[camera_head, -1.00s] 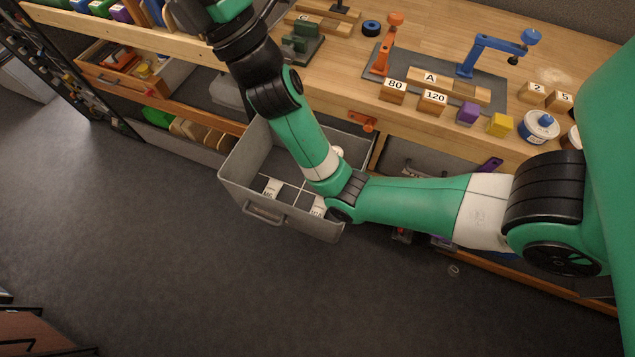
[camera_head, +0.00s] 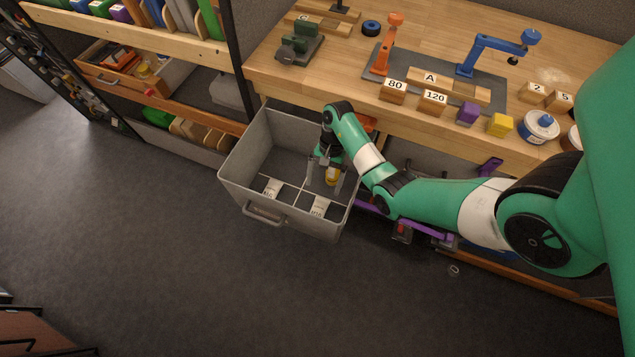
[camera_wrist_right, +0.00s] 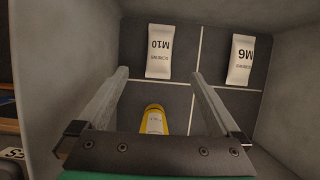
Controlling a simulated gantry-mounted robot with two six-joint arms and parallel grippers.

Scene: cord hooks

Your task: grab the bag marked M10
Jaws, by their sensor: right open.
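The M10 bag (camera_wrist_right: 159,52) is a small white packet with dark lettering, lying flat in one compartment of the grey drawer; it also shows in the head view (camera_head: 318,206) as the right one of two white packets. A similar bag marked M6 (camera_wrist_right: 242,60) lies in the neighbouring compartment, left of it in the head view (camera_head: 272,187). My right gripper (camera_wrist_right: 160,76) is open and empty, pointing down into the drawer; in the head view (camera_head: 324,180) it is behind the M10 bag. In the wrist view the M10 bag lies beyond the fingertips, apart from them. My left gripper is out of view.
A yellow object (camera_wrist_right: 153,120) with a pale label is in the compartment behind the M10 bag, seen between my fingers. Thin white dividers cross the drawer floor. The grey drawer (camera_head: 240,192) has high walls around the gripper. The workbench (camera_head: 285,75) edge stands behind.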

